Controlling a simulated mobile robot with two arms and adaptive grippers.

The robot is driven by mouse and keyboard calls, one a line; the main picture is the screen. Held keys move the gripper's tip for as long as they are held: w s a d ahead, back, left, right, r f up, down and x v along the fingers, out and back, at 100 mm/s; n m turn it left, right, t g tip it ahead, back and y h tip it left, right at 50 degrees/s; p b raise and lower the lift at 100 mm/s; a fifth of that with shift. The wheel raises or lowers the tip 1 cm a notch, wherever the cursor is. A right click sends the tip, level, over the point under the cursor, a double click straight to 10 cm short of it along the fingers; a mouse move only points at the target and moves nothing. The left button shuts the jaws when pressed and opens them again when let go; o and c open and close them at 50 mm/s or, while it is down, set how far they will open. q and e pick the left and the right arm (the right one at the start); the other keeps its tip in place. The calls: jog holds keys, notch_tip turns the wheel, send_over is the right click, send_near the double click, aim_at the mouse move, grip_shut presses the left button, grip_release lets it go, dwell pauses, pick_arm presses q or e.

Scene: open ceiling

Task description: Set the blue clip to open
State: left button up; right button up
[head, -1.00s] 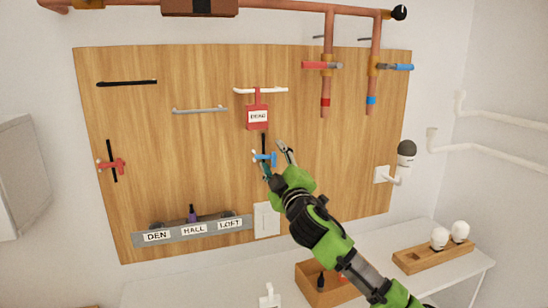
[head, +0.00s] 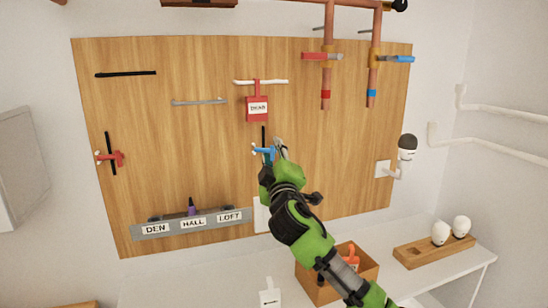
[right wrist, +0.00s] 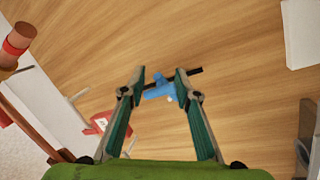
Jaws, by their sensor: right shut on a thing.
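The blue clip (head: 264,151) sits on a short black rod (head: 263,133) on the wooden board, below a red tag on a white rail. In the right wrist view the blue clip (right wrist: 160,91) lies between the fingertips, with the black rod (right wrist: 196,72) running past it. My right gripper (head: 272,154) reaches it from below right and is shut on it. The right gripper (right wrist: 160,80) also shows in the wrist view, its fingers spaced by the clip's width. The head view hides part of the clip behind a finger. My left gripper is not in view.
The red tag (head: 257,108) hangs just above the clip. A red clip (head: 110,158) sits on another black rod at left. Copper pipes (head: 327,90) with red and blue handles are at upper right. A labelled grey rack (head: 172,230) and a wooden box (head: 367,276) are lower down.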

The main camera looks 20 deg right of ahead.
jog(key=m+g+h+b, duration=0.1)
jog(key=h+b, duration=0.1)
jog(key=h, duration=0.1)
jog(key=s+a+m+g+h+b, duration=0.1)
jog(key=m+h+b, duration=0.1)
jog(key=h, duration=0.1)
jog(key=a+m+g+h+b, duration=0.1)
jog(key=m+h, duration=0.1)
jog(key=shift+s+a+f+g+h+b, duration=0.15)
jog(key=shift+s+f+g+h+b, duration=0.15)
jog(key=shift+h+b, duration=0.1)
jog(key=shift+s+a+r+m+g+h+b, duration=0.15)
jog(key=shift+a+m+g+h+b, duration=0.2)
jog(key=shift+m+g+h, duration=0.6)
jog(key=shift+s+a+r+m+g+h+b, duration=0.1)
jog(key=shift+a+r+m+g+h+b, duration=0.15)
jog(key=shift+m+g+h, duration=0.7)
jog(key=shift+a+g+h, duration=0.1)
jog(key=shift+g+h, duration=0.3)
jog(key=o, duration=1.1)
jog(key=shift+w+f, duration=0.1)
jog(key=v, duration=0.7)
jog(key=shift+a, duration=0.2)
jog(key=shift+f, duration=0.1)
